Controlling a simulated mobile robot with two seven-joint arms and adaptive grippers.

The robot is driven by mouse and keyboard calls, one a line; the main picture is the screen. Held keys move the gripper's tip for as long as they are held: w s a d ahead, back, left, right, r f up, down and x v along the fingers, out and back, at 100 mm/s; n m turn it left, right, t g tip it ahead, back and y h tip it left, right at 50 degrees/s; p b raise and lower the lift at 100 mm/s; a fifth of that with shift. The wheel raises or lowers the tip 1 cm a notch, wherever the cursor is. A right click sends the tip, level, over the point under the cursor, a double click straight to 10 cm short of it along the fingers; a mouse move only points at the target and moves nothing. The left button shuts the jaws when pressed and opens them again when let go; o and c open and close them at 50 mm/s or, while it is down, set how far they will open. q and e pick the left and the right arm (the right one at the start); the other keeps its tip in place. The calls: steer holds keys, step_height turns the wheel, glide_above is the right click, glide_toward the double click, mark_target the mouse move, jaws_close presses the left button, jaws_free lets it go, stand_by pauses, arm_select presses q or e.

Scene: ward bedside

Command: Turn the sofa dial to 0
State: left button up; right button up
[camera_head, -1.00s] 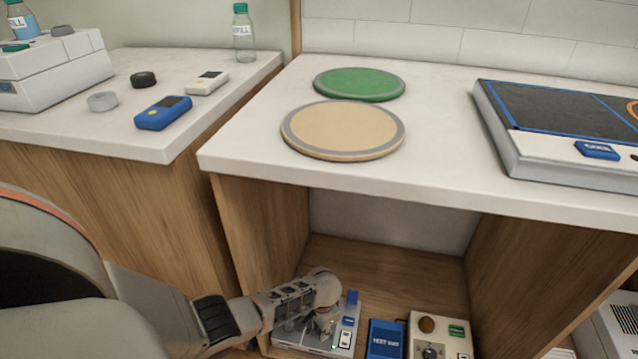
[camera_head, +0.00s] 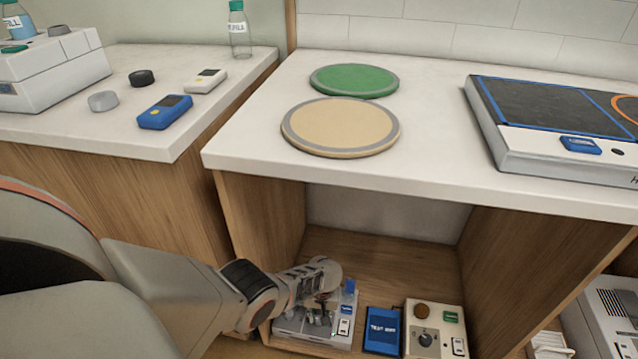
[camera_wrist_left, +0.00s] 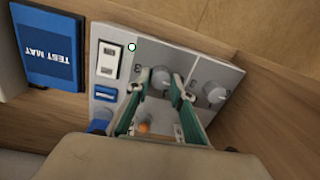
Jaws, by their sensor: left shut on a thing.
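A light grey control panel (camera_head: 288,328) lies on the lower shelf of the open cabinet. In the left wrist view the panel (camera_wrist_left: 228,75) carries two grey dials, a white rocker switch (camera_wrist_left: 109,60) and a blue label. My left gripper (camera_wrist_left: 162,84) is shut on one round grey dial (camera_wrist_left: 161,77), with a green-lined finger on each side of it. The second dial (camera_wrist_left: 215,92) is beside the fingers, untouched. I cannot read the dial's setting or any sofa label. In the head view my left gripper (camera_head: 322,300) hides most of the panel top. My right gripper is not in view.
A blue test mat box (camera_head: 382,330) and a cream box with a black knob (camera_head: 448,319) stand right of the panel. Wooden cabinet walls enclose the shelf. The white counter (camera_head: 240,150) overhangs it, carrying green and tan discs (camera_head: 340,125).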

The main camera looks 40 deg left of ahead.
arm_select(q)
steer(key=shift+s+d+f+n, duration=0.1)
steer(key=shift+s+f+n, duration=0.15)
steer(key=shift+n, duration=0.45)
steer(key=o, duration=1.1)
steer(key=shift+w+r, duration=0.1)
steer(key=shift+r, duration=0.05)
steer(key=shift+w, duration=0.1)
steer(key=shift+r, duration=0.15)
steer(key=shift+w+r, duration=0.15)
steer(key=shift+r, duration=0.25)
step_height(320, 180, up, 11)
steer(key=shift+d, duration=0.15)
steer(key=shift+f, duration=0.1)
